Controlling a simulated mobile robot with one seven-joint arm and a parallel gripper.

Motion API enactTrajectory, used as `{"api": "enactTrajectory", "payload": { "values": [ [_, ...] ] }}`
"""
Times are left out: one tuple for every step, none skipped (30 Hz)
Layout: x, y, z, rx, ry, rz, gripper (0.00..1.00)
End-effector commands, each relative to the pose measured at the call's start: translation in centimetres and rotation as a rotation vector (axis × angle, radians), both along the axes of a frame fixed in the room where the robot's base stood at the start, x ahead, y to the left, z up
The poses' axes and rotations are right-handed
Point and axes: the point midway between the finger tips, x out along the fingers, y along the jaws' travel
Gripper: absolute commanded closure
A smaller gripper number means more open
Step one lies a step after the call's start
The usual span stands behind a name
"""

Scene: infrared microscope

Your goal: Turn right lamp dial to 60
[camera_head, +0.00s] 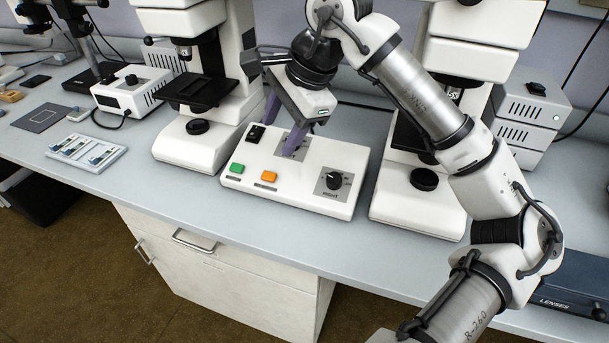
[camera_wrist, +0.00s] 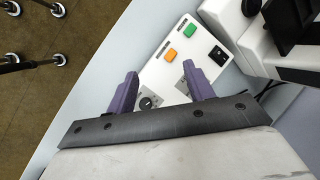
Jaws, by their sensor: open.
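A white control box (camera_head: 296,192) lies on the bench; it also shows in the wrist view (camera_wrist: 150,75). The right lamp dial (camera_head: 333,181) is a black knob on a grey plate at the box's right end; its setting is too small to read. In the wrist view this dial (camera_wrist: 149,102) shows beside the left finger. My gripper (camera_head: 281,139) is open and empty, its purple fingers pointing down over the box's back left part. A second grey dial plate (camera_wrist: 182,86) is partly hidden by the right finger in the wrist view (camera_wrist: 160,70).
The box also carries a green button (camera_head: 237,168), an orange button (camera_head: 269,177) and a black switch (camera_head: 256,133). White microscopes stand close on its left (camera_head: 195,150) and right (camera_head: 420,205). The bench in front of the box is clear.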

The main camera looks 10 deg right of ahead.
Motion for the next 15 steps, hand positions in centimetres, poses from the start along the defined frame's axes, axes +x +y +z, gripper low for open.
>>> {"api": "enactTrajectory", "payload": {
  "values": [
    [-0.4,-3.4,-0.6,-0.078,0.009,-0.058,0.48],
    [-0.7,-5.1,-0.7,-0.118,0.017,-0.082,0.48],
    [-1.1,-7.0,-0.8,-0.164,0.029,-0.110,0.48],
    [-1.4,-8.2,-0.9,-0.193,0.037,-0.127,0.48],
    [-1.7,-9.2,-0.9,-0.216,0.045,-0.143,0.48],
    [-2.1,-10.2,-0.9,-0.239,0.054,-0.159,0.48],
    [-2.2,-10.8,-0.9,-0.252,0.058,-0.165,0.48],
    [-2.3,-11.2,-0.9,-0.262,0.062,-0.172,0.48],
    [-2.4,-11.5,-1.0,-0.270,0.065,-0.177,0.48],
    [-2.5,-11.6,-1.1,-0.273,0.067,-0.178,0.48],
    [-2.5,-11.7,-1.3,-0.273,0.069,-0.179,0.48],
    [-2.4,-11.6,-1.7,-0.272,0.069,-0.178,0.48],
    [-2.3,-11.6,-2.1,-0.271,0.069,-0.177,0.48],
    [-2.2,-11.5,-2.5,-0.271,0.069,-0.176,0.48],
    [-2.1,-11.4,-3.2,-0.270,0.068,-0.176,0.48]
  ]
}}
